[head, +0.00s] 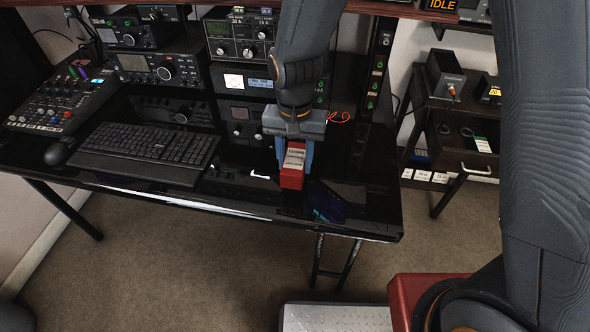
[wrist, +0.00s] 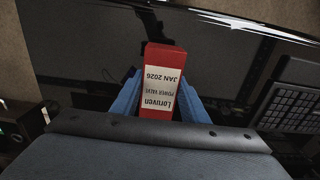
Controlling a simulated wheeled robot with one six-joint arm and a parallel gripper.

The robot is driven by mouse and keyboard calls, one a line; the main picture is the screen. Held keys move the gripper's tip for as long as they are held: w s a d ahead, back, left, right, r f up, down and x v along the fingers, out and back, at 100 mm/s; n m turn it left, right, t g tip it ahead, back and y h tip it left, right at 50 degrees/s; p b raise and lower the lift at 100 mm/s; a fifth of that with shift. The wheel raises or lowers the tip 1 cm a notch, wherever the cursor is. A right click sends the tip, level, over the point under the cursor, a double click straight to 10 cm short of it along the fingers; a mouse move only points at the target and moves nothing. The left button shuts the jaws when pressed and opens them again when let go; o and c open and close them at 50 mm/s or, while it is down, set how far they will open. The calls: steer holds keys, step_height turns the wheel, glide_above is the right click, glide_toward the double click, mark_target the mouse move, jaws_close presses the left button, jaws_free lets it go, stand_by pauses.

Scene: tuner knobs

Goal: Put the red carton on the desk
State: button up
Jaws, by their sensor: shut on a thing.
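The red carton (head: 292,178) is a small red box with a white label. My gripper (head: 292,160) points down and is shut on the carton, with a finger on each side. The carton is over the right part of the glossy black desk (head: 240,192). I cannot tell whether its lower end touches the desk top.
A black keyboard (head: 145,148), a mouse (head: 60,152) and a mixer (head: 62,98) occupy the desk's left side. Radio units (head: 160,68) stand along the back. A dark object with a bluish sheen (head: 325,202) shows right of the carton.

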mark_target(294, 159)
steer(key=shift+f, duration=1.9)
steer(key=shift+f, duration=0.1)
steer(key=o, duration=1.1)
steer(key=shift+o, duration=0.2)
step_height(294, 159, up, 12)
steer(key=shift+r+b, duration=0.15)
steer(key=shift+b, duration=0.35)
steer(key=s+d, duration=0.4)
steer(key=d, duration=0.7)
steer(key=s+d+n, duration=0.1)
steer(key=s+d, duration=0.3)
steer(key=d, duration=0.6)
steer(key=shift+d+f+n, duration=0.2)
steer(key=shift+d+n, duration=0.1)
steer(key=shift+d, duration=0.1)
steer(key=shift+s, duration=0.1)
